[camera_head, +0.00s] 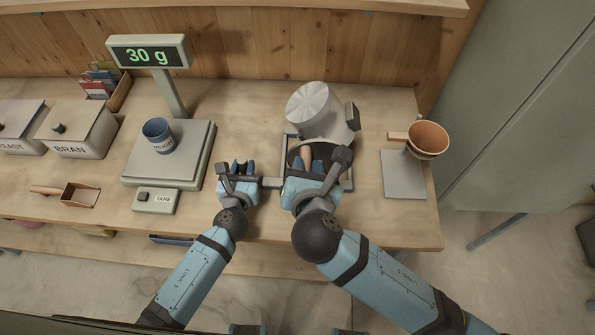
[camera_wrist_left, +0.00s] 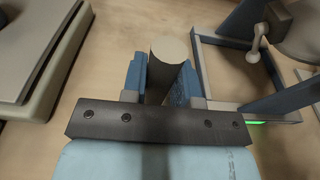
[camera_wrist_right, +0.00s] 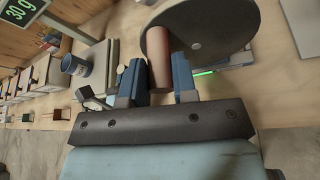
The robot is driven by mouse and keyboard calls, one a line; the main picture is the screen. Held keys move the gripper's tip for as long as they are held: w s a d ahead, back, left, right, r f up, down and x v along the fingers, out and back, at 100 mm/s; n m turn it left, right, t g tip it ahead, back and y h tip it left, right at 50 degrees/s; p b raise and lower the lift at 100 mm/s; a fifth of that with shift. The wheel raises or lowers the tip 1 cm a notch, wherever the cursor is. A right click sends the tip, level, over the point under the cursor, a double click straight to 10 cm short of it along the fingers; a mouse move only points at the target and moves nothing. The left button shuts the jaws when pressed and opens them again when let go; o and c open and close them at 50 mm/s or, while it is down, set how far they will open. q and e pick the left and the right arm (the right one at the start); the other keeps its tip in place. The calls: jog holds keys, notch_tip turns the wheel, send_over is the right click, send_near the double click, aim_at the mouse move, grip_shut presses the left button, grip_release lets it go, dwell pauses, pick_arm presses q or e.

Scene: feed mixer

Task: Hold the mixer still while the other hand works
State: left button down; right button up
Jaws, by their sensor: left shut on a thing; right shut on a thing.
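The mixer (camera_head: 318,108) has a silver drum tilted on a blue-grey frame on the bench. My left gripper (camera_head: 241,168) is left of the frame, shut on an upright grey post (camera_wrist_left: 171,52) that seems to join the frame by a bar. My right gripper (camera_head: 305,166) is at the front of the mixer, shut on a reddish-brown crank grip (camera_wrist_right: 160,62). The grip sticks out from a dark round disc (camera_wrist_right: 215,22). My right wrist hides part of the disc and frame in the head view.
A scale (camera_head: 170,155) reads 30 g and holds a blue cup (camera_head: 159,136). Bins, including one labelled BRAN (camera_head: 77,130), and a scoop (camera_head: 68,192) are at the left. An orange-brown cup (camera_head: 428,140) is held on a stand (camera_head: 403,180) at the right, near the bench edge.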

jog(key=d, duration=0.1)
jog(key=d+r, duration=0.1)
jog(key=shift+d, duration=0.35)
jog(key=shift+w+d+f, duration=0.1)
jog(key=shift+d, duration=1.1)
jog(key=shift+d+f, duration=1.9)
jog(key=shift+f, duration=1.3)
jog(key=a+f, duration=0.4)
jog(key=a, duration=0.3)
jog(key=shift+a+f, duration=0.3)
jog(key=shift+a, duration=0.05)
jog(key=o, duration=1)
